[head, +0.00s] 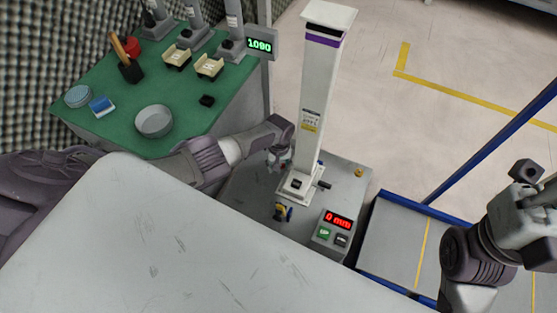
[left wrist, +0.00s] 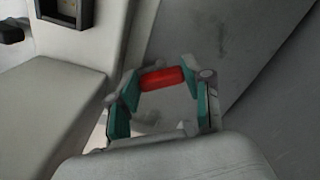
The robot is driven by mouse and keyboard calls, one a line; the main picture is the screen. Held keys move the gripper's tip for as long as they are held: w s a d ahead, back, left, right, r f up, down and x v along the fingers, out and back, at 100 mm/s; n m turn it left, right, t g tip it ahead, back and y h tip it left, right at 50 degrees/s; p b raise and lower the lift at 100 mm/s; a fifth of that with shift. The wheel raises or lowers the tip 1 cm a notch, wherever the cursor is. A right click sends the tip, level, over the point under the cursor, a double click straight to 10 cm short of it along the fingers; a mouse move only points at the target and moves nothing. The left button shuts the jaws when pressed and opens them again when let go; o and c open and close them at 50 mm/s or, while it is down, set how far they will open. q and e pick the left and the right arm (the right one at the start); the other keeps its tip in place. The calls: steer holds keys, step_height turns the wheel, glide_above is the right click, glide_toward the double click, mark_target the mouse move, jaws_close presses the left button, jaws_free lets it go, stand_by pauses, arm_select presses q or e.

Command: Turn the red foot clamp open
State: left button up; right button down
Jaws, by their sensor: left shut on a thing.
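The red foot clamp (left wrist: 162,78) shows in the left wrist view as a short red grip lying across between my left gripper's fingertips. My left gripper (left wrist: 160,88) has its teal pads at the two ends of the red grip and is shut on it. In the head view my left gripper (head: 279,159) is at the left side of the foot of the white column (head: 313,110); the clamp is hidden there. My right gripper (head: 528,182) is at the right edge, away from the column; its finger opening is not clear.
The column stands on a grey base (head: 345,187) with a red "0 mm" display box (head: 334,228) and a yellow-and-blue knob (head: 282,211). A green table (head: 185,120) with a bowl and tools is at left. A blue-framed platform (head: 395,240) is at right. Open floor lies behind.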

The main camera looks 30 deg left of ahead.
arm_select(q)
steer(key=n+p, duration=0.1)
steer(key=n, duration=0.4)
steer(key=shift+w+n, duration=0.1)
steer(key=shift+n, duration=0.2)
steer(key=n, duration=0.5)
steer(key=shift+w, duration=0.1)
steer(key=shift+a, duration=0.1)
steer(key=o, duration=0.9)
steer(key=shift+w+r, duration=0.1)
steer(key=shift+r, duration=0.1)
steer(key=shift+r, duration=0.4)
step_height(320, 180, up, 11)
steer(key=shift+f, duration=0.1)
stand_by(0.4)
